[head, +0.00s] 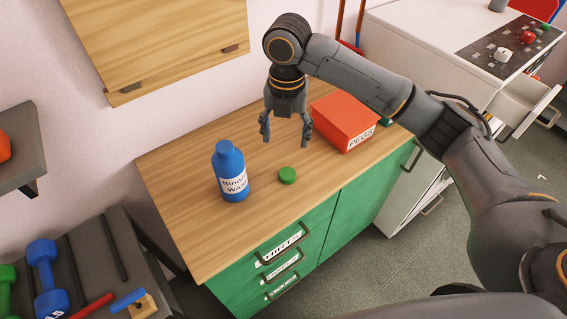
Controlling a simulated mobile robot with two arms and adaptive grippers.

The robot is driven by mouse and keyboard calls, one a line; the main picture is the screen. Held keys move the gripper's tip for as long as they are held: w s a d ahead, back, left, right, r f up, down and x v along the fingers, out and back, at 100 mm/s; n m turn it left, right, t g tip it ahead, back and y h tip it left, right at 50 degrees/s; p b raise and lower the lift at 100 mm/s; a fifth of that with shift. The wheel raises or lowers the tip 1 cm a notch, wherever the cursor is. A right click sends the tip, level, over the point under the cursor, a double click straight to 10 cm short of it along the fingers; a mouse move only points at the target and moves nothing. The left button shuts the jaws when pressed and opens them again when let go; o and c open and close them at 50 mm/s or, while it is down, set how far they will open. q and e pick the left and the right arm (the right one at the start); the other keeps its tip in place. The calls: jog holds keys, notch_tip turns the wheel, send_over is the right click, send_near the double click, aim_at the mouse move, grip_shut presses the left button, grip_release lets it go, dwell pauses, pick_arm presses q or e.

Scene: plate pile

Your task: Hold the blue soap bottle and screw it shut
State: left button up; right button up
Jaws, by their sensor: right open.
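The blue soap bottle (229,172) stands upright on the wooden top of the green cabinet, with a white label on its front. A small round green cap (287,175) lies on the wood to the right of the bottle, apart from it. My right gripper (286,132) points down above the cabinet top, behind the cap and to the right of the bottle. Its fingers are spread and nothing is between them. My left gripper does not show in the head view.
A red box (344,122) labelled PEGS stands on the cabinet top (180,214), right of my right gripper. A wooden wall cabinet (160,40) hangs behind on the left. Dumbbells (46,275) lie on a dark rack at the lower left. The wood left of the bottle is clear.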

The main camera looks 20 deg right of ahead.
jog(key=p, duration=0.1)
send_over(287, 173)
notch_tip(287, 173, down, 7)
jog(key=shift+w+r, duration=0.1)
jog(key=shift+w, duration=0.05)
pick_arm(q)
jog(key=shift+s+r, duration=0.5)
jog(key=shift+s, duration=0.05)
pick_arm(e)
jog(key=shift+f, duration=0.45)
jog(key=shift+s+f+p, duration=0.2)
jog(key=shift+f+p, duration=0.55)
jog(key=shift+f, duration=1.85)
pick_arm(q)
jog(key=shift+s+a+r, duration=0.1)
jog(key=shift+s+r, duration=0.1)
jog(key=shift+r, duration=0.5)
pick_arm(e)
jog(key=shift+c, duration=0.4)
jog(key=c, duration=0.7)
